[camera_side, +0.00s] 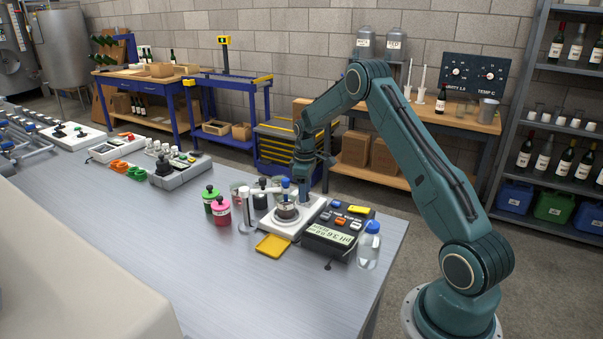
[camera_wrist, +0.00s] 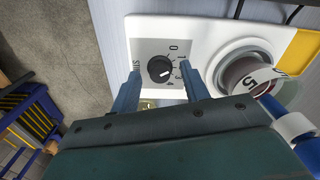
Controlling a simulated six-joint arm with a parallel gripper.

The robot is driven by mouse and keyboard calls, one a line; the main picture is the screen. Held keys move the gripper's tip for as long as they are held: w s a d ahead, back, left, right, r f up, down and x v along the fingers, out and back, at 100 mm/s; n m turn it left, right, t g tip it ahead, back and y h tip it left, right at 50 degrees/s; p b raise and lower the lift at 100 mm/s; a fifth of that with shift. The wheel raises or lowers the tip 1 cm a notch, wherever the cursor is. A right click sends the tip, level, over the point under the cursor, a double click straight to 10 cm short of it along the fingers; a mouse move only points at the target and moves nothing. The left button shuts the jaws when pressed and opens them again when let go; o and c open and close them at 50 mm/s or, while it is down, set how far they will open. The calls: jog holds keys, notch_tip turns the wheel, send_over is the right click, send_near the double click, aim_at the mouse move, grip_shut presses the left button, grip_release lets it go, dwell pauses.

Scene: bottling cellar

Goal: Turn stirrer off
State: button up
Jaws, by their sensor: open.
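The stirrer (camera_side: 309,215) is a white unit with a grey dial panel, seen in both views; it also fills the upper wrist view (camera_wrist: 205,33). Its black round knob (camera_wrist: 160,69) carries a white line, with a scale and a 0 printed around it; I cannot tell exactly which mark the line points to. A beaker (camera_wrist: 243,72) with a dark band stands on the stirrer's round plate. My gripper (camera_wrist: 160,72) is open, its two fingers on either side of the knob with gaps showing. In the side view my gripper (camera_side: 304,196) is down at the stirrer, its fingertips hard to make out.
A black pH meter (camera_side: 325,234), a blue-capped bottle (camera_side: 369,247) and a yellow pad (camera_side: 273,246) are close to the stirrer. The front of the table is clear.

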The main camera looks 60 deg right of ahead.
jog(key=shift+c, duration=0.3)
jog(key=c, duration=0.9)
jog(key=shift+c, duration=0.2)
jog(key=shift+n, duration=3)
jog(key=o, duration=1)
